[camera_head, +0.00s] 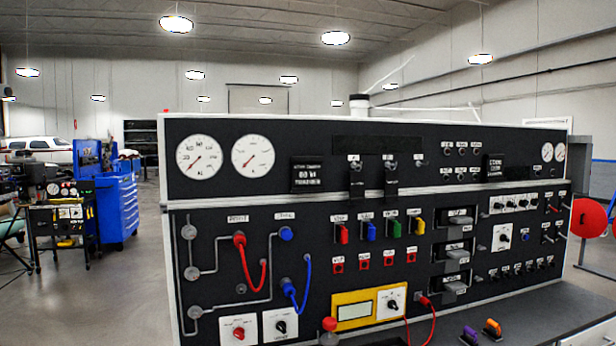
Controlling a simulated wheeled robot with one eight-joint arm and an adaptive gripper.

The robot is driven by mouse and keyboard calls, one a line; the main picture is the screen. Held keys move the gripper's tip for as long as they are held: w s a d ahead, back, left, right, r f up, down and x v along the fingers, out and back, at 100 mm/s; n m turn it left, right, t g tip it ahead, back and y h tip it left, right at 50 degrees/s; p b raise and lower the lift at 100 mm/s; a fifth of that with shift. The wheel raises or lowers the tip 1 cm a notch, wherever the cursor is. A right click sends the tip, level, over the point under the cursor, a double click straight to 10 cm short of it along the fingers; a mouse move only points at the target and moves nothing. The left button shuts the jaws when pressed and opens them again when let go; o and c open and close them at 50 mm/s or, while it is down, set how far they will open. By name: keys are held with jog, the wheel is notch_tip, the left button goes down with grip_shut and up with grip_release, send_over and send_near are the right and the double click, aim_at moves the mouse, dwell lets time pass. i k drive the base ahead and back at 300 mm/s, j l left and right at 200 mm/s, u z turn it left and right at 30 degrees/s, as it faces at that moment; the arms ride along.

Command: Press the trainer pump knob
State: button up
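The trainer panel (300,230) is a large black board in a white frame, close in front of me. Low on it are a red knob (238,330) on a white plate, a black knob (281,327) on a second white plate, and a black knob (392,304) beside a yellow-framed display (354,311). A red-topped knob (329,324) stands at the bottom edge. The labels are too small to read, so I cannot tell which is the pump knob. My gripper is not in view.
Red cables (242,257) and blue cables (289,289) hang on the panel front. A dark ledge (540,308) carries purple (470,334) and orange (492,327) items. A blue tool cabinet (118,210) stands behind at left. Open floor (125,290) lies left of the panel.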

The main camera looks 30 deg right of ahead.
aim_at(330, 325)
jog(key=i+z, duration=0.15)
jog(key=i, duration=0.4)
jog(key=i+j+z, duration=0.2)
jog(key=i, duration=0.3)
jog(key=l, duration=0.1)
